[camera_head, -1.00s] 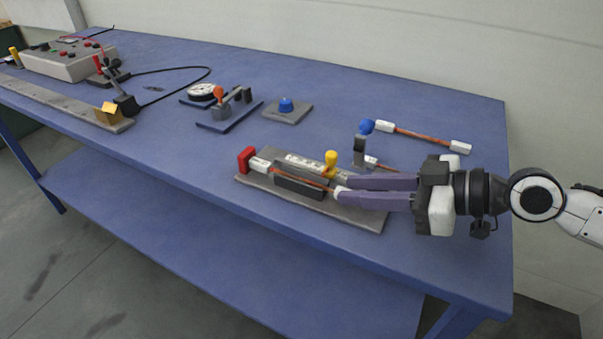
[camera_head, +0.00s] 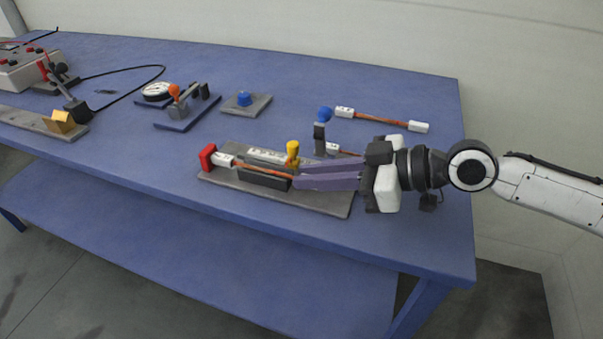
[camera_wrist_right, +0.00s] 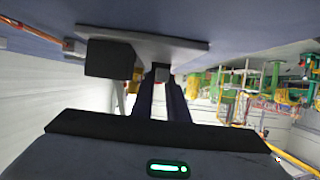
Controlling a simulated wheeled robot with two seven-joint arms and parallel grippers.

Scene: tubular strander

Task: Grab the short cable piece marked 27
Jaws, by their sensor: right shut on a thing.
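A short cable piece (camera_head: 262,170) with a copper-orange strand lies along the fixture at the front of the table. Its left white end (camera_head: 223,160) sits beside the red clamp (camera_head: 207,157). My right gripper (camera_head: 296,177) comes in from the right and is shut on the cable's right end, which the fingers hide. In the right wrist view the fingers (camera_wrist_right: 160,77) reach to the fixture with a small grey thing between their tips. The number 27 cannot be read on the piece. My left gripper is not in view.
The fixture plate (camera_head: 325,202) carries a yellow knob (camera_head: 293,150) and a dark block (camera_head: 264,180) close to my fingers. A gauge stand (camera_head: 187,108) is farther left. The front right tabletop is clear.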

